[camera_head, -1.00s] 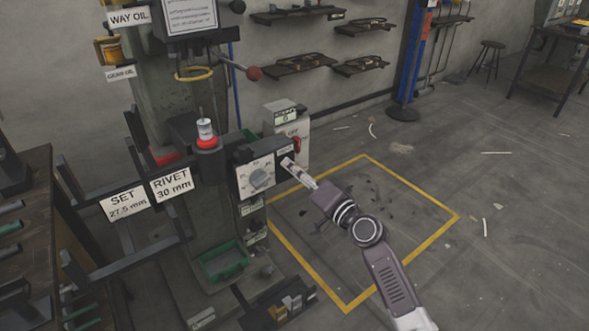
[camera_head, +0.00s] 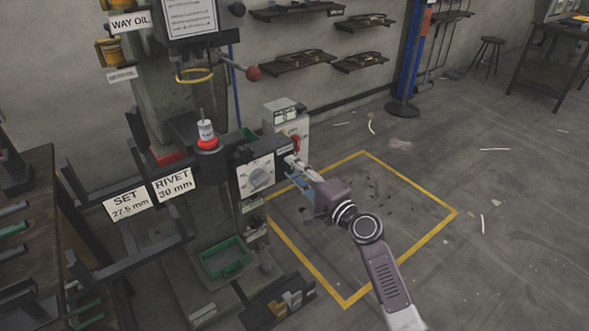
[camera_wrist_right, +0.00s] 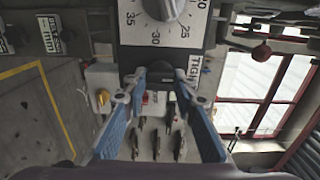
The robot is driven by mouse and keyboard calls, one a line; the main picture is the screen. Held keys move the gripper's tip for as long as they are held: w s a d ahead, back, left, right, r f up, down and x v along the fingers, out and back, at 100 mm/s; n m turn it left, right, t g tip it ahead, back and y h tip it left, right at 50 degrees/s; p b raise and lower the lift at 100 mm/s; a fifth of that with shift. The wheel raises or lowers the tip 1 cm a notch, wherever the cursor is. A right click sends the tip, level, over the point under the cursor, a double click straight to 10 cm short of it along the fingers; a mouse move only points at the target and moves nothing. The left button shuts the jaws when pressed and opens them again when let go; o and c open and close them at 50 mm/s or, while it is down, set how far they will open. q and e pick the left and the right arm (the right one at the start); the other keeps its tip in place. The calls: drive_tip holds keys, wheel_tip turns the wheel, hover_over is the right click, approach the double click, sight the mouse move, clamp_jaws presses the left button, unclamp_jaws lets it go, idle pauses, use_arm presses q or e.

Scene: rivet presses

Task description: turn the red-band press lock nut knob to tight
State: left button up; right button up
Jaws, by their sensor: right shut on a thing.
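The press with the red band (camera_head: 207,143) stands left of centre in the head view. Its dial box (camera_head: 243,176) carries a white scale and grey pointer, which also shows upside down in the wrist view (camera_wrist_right: 165,8). The lock nut knob (camera_wrist_right: 160,78) is a dark piece below the dial plate, beside a label reading "TIGH…". My right gripper (camera_head: 293,163) reaches the right end of the dial box. In the wrist view its blue-padded fingers (camera_wrist_right: 163,84) are on either side of the knob, shut on it. The knob's marks are hidden. My left gripper is out of view.
A grey switch box (camera_head: 283,115) with a red lever (camera_head: 296,144) stands just behind my right gripper. A red-ball handle (camera_head: 253,73) sticks out above. A green tray (camera_head: 224,258) sits low on the press.

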drive_tip(key=shift+f, duration=0.1)
idle(0.3)
drive_tip(key=o, duration=1.1)
drive_tip(key=v, duration=1.2)
